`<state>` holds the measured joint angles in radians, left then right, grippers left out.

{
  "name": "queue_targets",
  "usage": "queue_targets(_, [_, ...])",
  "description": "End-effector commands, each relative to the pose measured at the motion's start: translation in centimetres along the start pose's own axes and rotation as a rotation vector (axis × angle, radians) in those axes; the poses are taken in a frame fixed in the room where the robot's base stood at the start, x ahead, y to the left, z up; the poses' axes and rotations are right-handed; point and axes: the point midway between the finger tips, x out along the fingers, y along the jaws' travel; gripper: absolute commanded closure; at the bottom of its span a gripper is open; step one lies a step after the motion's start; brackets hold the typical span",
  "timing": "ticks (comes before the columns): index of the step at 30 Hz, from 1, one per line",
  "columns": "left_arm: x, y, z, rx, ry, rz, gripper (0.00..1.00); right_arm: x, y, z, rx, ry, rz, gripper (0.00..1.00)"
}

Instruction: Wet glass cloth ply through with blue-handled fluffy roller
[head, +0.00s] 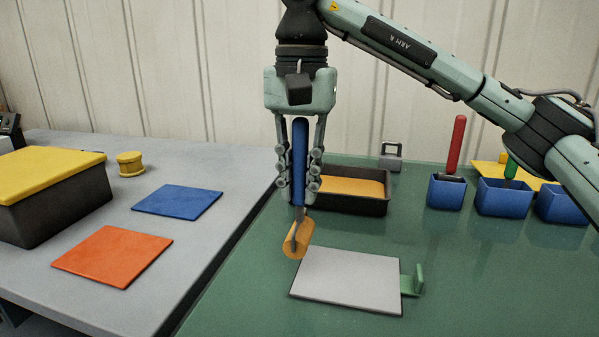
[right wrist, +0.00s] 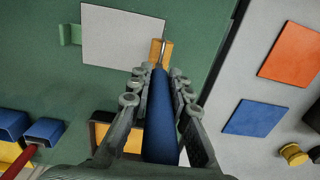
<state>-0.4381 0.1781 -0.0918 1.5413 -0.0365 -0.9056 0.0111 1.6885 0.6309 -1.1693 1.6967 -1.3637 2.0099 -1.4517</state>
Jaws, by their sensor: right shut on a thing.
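My right gripper (head: 299,185) is shut on the blue handle of the roller (head: 300,160) and holds it upright. The roller's head (head: 298,240) is an amber-yellow cylinder hanging below, close to the upper left corner of the pale grey-white ply (head: 350,278). I cannot tell whether the head touches anything. The ply lies flat on the green table. In the right wrist view the blue handle (right wrist: 160,120) runs between the fingers, with the yellow head (right wrist: 160,52) at the ply's edge (right wrist: 120,38). My left gripper is not in view.
A dark tray of amber liquid (head: 350,187) stands behind the ply. A green bracket (head: 414,280) sits at the ply's right edge. Blue bins (head: 503,197), one with a red-handled tool (head: 457,145), stand back right. Blue (head: 178,201) and orange squares (head: 112,256) lie on the grey table left.

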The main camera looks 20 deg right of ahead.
Motion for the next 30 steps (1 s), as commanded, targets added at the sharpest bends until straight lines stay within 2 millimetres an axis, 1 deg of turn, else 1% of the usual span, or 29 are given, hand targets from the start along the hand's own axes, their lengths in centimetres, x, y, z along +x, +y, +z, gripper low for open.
queue_targets(6, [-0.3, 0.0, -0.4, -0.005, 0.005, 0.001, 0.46, 0.1, 0.0, 3.3, -0.003, 0.004, 0.000, 1.00])
queue_targets(11, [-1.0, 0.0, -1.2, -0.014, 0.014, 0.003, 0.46, 0.3, 0.1, 5.6, -0.002, 0.002, 0.000, 1.00])
queue_targets(12, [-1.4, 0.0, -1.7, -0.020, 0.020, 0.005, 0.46, 0.3, 1.0, 5.3, 0.005, 0.002, -0.001, 1.00])
queue_targets(15, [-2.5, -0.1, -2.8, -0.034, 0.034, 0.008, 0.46, 0.3, 2.5, 5.3, 0.004, 0.002, -0.001, 1.00])
queue_targets(21, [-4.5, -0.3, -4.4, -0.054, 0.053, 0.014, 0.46, 0.3, 5.5, 5.3, 0.004, 0.003, -0.001, 1.00])
queue_targets(30, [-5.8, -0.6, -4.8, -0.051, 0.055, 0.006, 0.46, 0.2, 10.0, 5.3, 0.006, 0.003, -0.001, 1.00])
